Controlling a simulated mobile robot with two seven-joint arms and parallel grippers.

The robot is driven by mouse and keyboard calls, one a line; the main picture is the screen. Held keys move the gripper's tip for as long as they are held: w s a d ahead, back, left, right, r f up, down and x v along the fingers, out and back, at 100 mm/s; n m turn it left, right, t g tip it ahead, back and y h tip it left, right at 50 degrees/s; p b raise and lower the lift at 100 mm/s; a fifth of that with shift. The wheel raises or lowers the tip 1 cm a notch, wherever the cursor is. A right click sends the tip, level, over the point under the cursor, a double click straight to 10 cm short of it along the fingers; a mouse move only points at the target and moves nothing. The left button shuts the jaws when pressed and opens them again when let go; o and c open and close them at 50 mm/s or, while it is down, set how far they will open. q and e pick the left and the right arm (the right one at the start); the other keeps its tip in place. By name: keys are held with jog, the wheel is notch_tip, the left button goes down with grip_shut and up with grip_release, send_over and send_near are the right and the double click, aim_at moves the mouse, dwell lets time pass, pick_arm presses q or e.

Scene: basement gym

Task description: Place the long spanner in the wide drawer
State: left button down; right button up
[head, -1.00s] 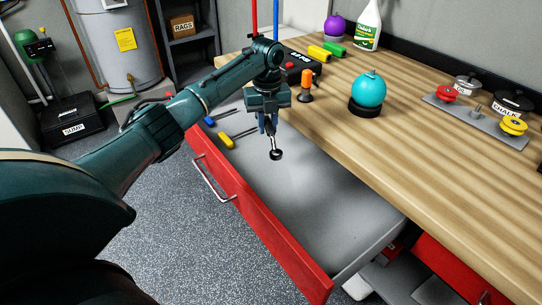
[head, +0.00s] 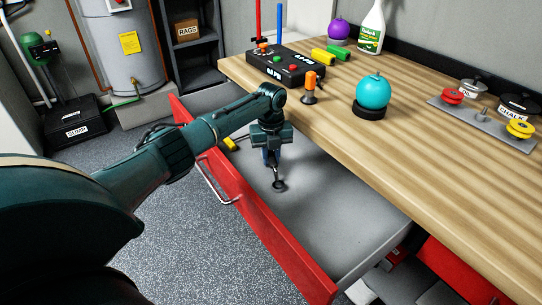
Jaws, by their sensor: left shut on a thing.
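The wide drawer (head: 340,215) is pulled out below the workbench, with a red front and a grey floor. My left gripper (head: 272,160) is inside the drawer's outline, pointing down, shut on the long spanner (head: 278,183). The spanner hangs roughly upright, its dark ring end down, at or very near the drawer floor; I cannot tell whether it touches. The spanner's upper part is hidden by the gripper. A yellow-handled tool (head: 230,144) lies in the drawer, partly hidden behind my arm. My right gripper is not in view.
The wooden workbench (head: 420,140) borders the drawer, holding a black box with buttons (head: 285,66), an orange-topped tool (head: 309,88), a turquoise ball (head: 373,91) and a weight rack (head: 480,123). The drawer's near right floor is clear. Another red drawer (head: 460,270) is at lower right.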

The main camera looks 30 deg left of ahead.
aim_at(271, 154)
pick_arm(q)
jog(key=shift+f, duration=0.15)
jog(key=c, duration=1.3)
grip_release()
notch_tip(271, 154, up, 12)
jog(key=shift+r+p, duration=0.2)
jog(key=shift+p, duration=0.6)
jog(key=shift+f, duration=0.1)
